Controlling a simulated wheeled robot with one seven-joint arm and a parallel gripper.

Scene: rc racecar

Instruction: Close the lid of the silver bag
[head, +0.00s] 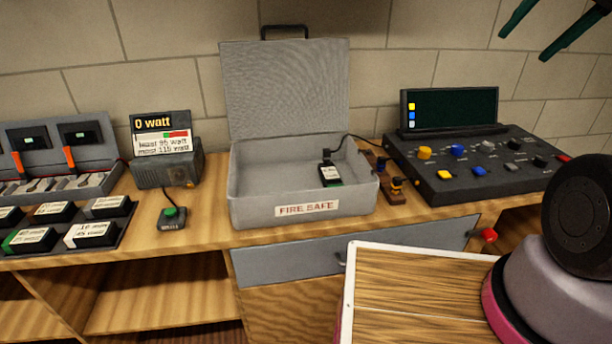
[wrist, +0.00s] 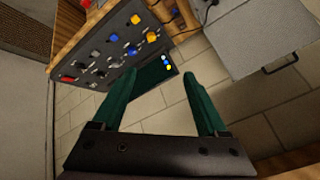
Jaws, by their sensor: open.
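The silver bag is a grey box (head: 250,185) labelled FIRE SAFE, in the middle of the counter in the head view. Its lid (head: 285,85) stands open, upright against the brick wall, with a dark handle (head: 285,29) on its top edge. The lid also shows at the upper right of the wrist view (wrist: 262,35). A small black battery-like item (head: 330,174) lies inside, with a cable over the right rim. My gripper (head: 523,46) has green fingers and is at the upper right, above and right of the box, apart from the lid. It is open and empty in the wrist view (wrist: 160,77).
A dark control panel (head: 470,185) with coloured knobs and an upright screen (head: 450,108) stands right of the box. A watt meter (head: 165,150) and a button (head: 172,216) stand to the left. The drawer (head: 290,265) below is shut. Space above the counter looks clear.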

